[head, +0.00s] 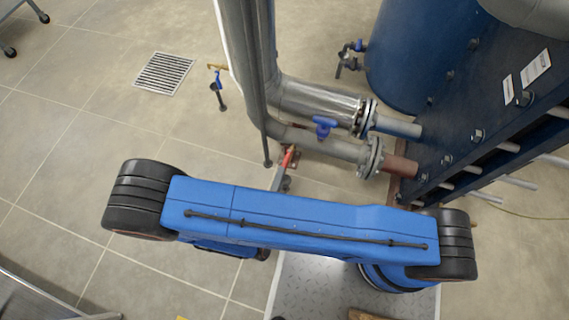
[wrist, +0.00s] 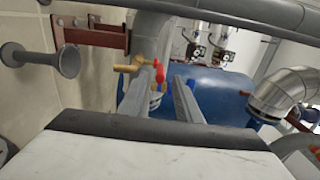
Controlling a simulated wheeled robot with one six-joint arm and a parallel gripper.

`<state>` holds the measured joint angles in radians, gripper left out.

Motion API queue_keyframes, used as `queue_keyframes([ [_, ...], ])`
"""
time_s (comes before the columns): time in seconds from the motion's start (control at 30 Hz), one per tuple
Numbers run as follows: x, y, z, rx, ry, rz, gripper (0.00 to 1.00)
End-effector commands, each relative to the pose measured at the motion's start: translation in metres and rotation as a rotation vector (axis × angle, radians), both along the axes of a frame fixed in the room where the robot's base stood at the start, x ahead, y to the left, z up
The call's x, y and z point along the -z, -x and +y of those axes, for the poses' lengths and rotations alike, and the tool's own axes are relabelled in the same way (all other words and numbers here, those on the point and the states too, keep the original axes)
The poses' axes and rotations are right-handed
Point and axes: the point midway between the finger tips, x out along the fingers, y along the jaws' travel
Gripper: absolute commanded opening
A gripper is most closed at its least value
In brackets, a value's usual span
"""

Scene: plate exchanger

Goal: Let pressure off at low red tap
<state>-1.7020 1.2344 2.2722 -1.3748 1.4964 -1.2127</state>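A tap with a red handle (wrist: 159,71) and a brass body (wrist: 130,68) shows in the wrist view, just beyond my fingertips. My gripper (wrist: 160,84) is open, its two grey fingers apart with a gap between them. The red handle lines up with the gap, near the left finger; I cannot tell whether they touch. In the head view a red tap handle (head: 289,156) sits low beside the grey pipes, just above my blue arm. I cannot tell whether it is the same tap.
Grey pipes (head: 318,101) run to the dark blue plate exchanger (head: 480,110). A blue-handled valve (head: 324,126) stands above the lower pipe. A blue tank (wrist: 215,92) and a red-brown bracket (wrist: 90,37) show in the wrist view. The floor left of the pipes is mostly clear, with a drain grate (head: 163,73).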

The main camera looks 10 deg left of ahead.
Motion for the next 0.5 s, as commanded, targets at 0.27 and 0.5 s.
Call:
queue_keyframes([
  [0.27, 0.0, -0.035, -0.003, 0.002, 0.001, 0.0, 0.31],
  [0.5, 0.0, -0.052, -0.004, 0.001, 0.0, 0.0, 0.31],
])
